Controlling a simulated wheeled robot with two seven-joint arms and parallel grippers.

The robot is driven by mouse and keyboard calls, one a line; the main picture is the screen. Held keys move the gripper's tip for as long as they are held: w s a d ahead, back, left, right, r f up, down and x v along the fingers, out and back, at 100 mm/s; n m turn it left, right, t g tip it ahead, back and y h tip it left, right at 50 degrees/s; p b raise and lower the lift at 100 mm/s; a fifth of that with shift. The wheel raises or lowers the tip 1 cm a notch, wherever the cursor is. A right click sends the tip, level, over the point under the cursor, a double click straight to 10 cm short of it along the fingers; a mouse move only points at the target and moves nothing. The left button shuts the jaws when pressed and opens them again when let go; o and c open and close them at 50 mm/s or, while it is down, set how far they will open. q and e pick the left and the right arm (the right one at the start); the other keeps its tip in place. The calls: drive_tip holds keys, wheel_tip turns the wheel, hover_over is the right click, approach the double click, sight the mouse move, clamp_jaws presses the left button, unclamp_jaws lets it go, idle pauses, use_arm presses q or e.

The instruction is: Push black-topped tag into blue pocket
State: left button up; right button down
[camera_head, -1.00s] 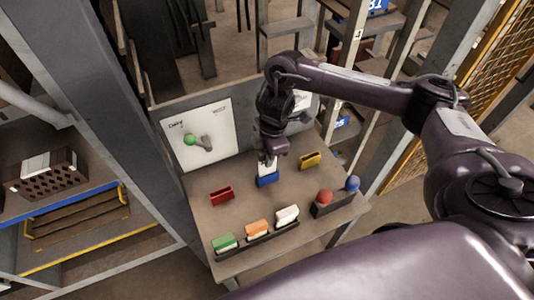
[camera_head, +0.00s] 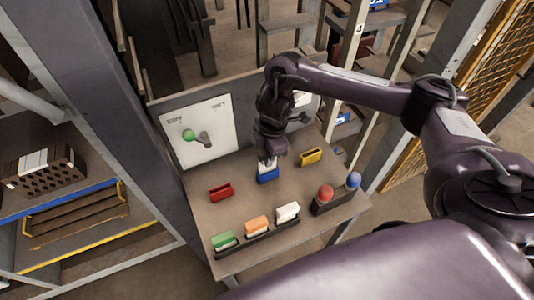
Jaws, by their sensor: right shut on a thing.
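The blue pocket (camera_head: 268,178) stands on the middle of the table. A white tag (camera_head: 266,168) stands upright at its mouth, and only a short white strip shows above the blue wall. The tag's top is hidden by my right gripper (camera_head: 267,160), so I cannot see its black colour. My right gripper points down over the pocket and is shut on the tag. How deep the tag sits inside is hidden by the pocket's wall. My left gripper is out of view.
A red pocket (camera_head: 221,192) stands left of the blue one and a yellow pocket (camera_head: 310,156) right. A dark rack (camera_head: 258,244) in front holds green-, orange- and white-topped tags. A dark holder (camera_head: 335,203) carries red and blue balls. A white board (camera_head: 212,139) stands behind.

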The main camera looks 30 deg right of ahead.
drive_tip(key=shift+f+b, duration=0.85)
drive_tip(key=shift+f, duration=0.55)
drive_tip(key=c, duration=1.2)
unclamp_jaws()
drive_tip(key=r, duration=0.2)
drive_tip(key=r+p, duration=0.1)
drive_tip(key=r, duration=0.2)
drive_tip(key=d+r, duration=0.1)
drive_tip(key=r, duration=0.1)
drive_tip(key=shift+r, duration=0.4)
